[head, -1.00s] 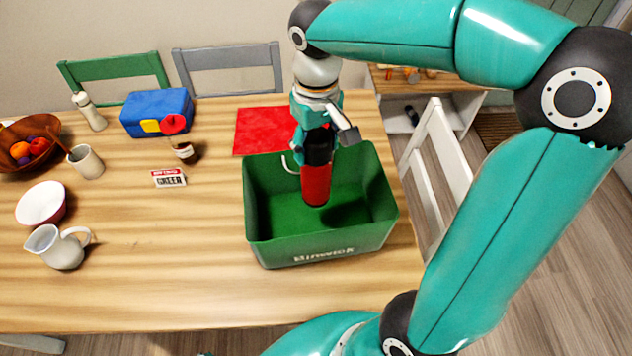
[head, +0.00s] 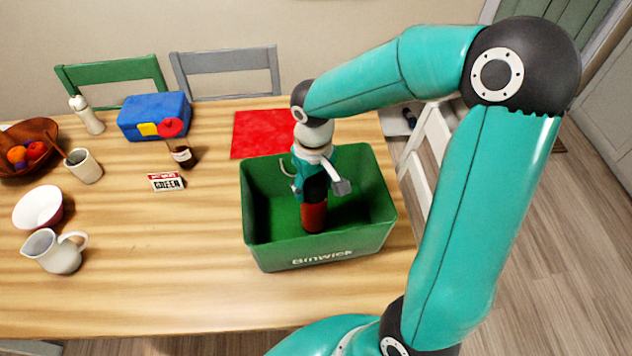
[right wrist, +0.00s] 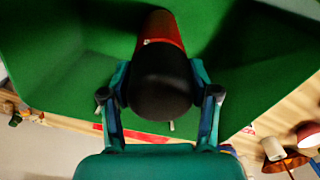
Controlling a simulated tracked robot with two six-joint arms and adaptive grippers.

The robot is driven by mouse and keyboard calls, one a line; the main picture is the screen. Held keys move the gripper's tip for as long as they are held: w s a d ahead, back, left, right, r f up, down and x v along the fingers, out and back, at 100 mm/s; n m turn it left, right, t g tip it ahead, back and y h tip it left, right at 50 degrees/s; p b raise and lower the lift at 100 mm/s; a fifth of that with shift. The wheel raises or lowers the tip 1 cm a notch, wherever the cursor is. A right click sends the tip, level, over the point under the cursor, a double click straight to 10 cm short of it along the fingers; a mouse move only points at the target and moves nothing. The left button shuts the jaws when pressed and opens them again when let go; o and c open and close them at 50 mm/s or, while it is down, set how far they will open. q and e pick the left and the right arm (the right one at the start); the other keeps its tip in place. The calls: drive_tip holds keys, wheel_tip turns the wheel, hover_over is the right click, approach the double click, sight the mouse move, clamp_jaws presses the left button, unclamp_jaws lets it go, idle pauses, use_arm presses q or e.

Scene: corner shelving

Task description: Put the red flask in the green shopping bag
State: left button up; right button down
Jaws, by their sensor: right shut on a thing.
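The red flask (head: 314,217) has a black upper part and is upright inside the green shopping bag (head: 325,255). My right gripper (head: 316,180) points down into the bag and is shut on the flask near its black top. In the right wrist view the gripper's fingers (right wrist: 160,95) are on both sides of the black cap (right wrist: 160,82), with the red body (right wrist: 162,28) beyond it and green bag walls around. Whether the flask's base touches the bag's floor is hard to tell. My left gripper is not in view.
A red mat (head: 262,135) lies behind the bag. To the left are a small sign (head: 166,181), a dark jar (head: 183,157), a blue box (head: 154,115), a pitcher (head: 54,251) and a bowl (head: 38,207). The table's front left is clear.

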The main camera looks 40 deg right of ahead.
drive_tip(key=shift+c, duration=1.3)
unclamp_jaws()
wheel_tip(320, 180, up, 12)
drive_tip(key=shift+f, duration=0.1)
drive_tip(key=shift+s, duration=0.1)
